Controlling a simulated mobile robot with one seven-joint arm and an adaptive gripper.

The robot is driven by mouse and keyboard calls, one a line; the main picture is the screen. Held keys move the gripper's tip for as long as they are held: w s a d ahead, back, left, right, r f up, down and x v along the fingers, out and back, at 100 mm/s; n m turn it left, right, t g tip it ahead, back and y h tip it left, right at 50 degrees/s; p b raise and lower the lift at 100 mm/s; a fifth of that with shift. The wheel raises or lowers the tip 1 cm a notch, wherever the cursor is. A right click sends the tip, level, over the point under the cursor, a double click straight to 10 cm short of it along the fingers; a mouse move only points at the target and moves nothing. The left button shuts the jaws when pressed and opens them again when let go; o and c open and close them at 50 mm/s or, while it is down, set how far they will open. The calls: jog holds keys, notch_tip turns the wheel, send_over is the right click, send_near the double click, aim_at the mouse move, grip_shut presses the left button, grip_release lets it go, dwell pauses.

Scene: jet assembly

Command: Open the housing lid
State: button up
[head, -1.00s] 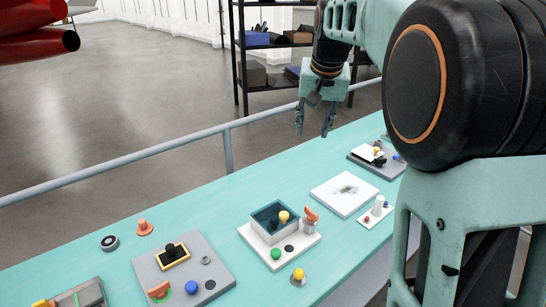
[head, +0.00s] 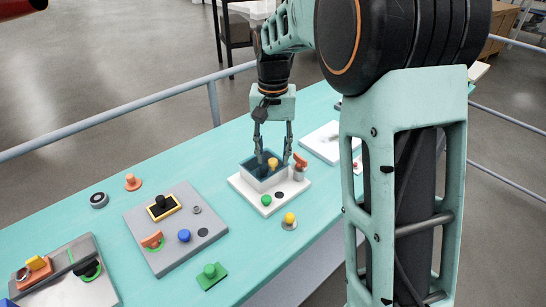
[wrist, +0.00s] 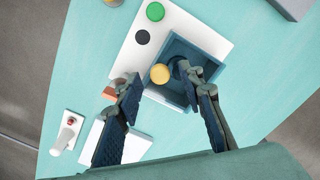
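My gripper (head: 275,156) is over the housing, pointing down. I see no contact with the knob. An orange-topped lever (head: 300,161) stands beside the box, close to one finger.
Green (head: 266,200) and black (head: 279,195) buttons sit on the base plate. A yellow-topped peg (head: 289,220) stands in front. A grey panel (head: 165,262) is to the left; a white plate (head: 318,143) lies behind on the right. Bare turquoise table (head: 235,245) lies between.

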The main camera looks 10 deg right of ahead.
jog(key=shift+f, duration=0.55)
grip_shut()
